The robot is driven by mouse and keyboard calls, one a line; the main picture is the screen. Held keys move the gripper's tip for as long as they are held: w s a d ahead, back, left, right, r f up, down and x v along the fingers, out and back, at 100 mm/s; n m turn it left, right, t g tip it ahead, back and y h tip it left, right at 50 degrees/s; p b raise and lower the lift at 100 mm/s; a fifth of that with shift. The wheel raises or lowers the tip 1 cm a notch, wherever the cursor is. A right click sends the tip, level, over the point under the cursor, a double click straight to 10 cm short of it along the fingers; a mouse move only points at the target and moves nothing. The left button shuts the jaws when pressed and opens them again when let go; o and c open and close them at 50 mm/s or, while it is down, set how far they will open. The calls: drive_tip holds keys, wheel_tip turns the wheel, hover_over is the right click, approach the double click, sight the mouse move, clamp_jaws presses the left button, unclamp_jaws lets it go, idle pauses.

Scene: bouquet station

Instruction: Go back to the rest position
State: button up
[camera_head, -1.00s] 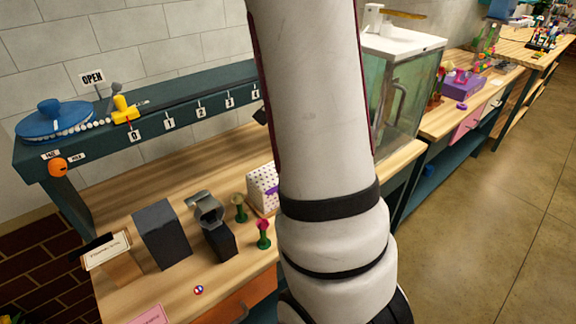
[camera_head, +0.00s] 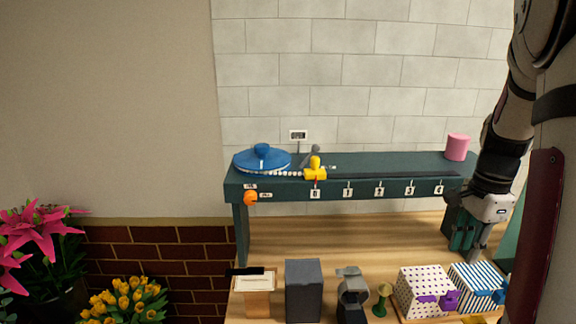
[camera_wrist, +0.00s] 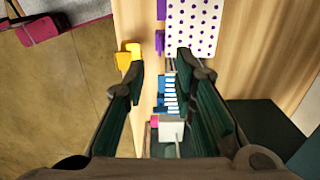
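My gripper (camera_head: 468,234) hangs at the right of the head view, above the wooden bench (camera_head: 385,238), in front of the green shelf's right end. In the wrist view my gripper (camera_wrist: 166,105) has its two dark green fingers spread wide apart. Nothing is held between them. A blue-striped box (camera_head: 474,284) and a purple-dotted box (camera_head: 421,288) stand on the bench below and in front of it. Both boxes also show beyond the fingers in the wrist view.
The green shelf (camera_head: 390,165) carries a blue disc (camera_head: 262,159), a yellow slider (camera_head: 315,172) and a pink cylinder (camera_head: 457,147). A dark grey block (camera_head: 304,290), a grey clamp-like holder (camera_head: 352,296) and a card stand (camera_head: 257,297) stand along the bench front. Flowers (camera_head: 127,301) are at left.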

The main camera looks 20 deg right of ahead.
drive_tip(key=s+a+r+n+t, duration=0.2)
drive_tip(key=a+r+n, duration=0.1)
drive_tip(key=a+n, duration=0.4)
drive_tip(key=s+a+r+n+t, duration=0.1)
drive_tip(key=s+a+r+n, duration=0.2)
drive_tip(key=a+n, duration=0.4)
drive_tip(key=s+a+r+n+t, duration=0.2)
drive_tip(key=a+r+n, duration=0.3)
drive_tip(key=a, duration=1)
drive_tip(key=shift+s+a+r+n+t, duration=0.15)
drive_tip(key=shift+s+a+n+t, duration=0.15)
drive_tip(key=shift+n, duration=0.6)
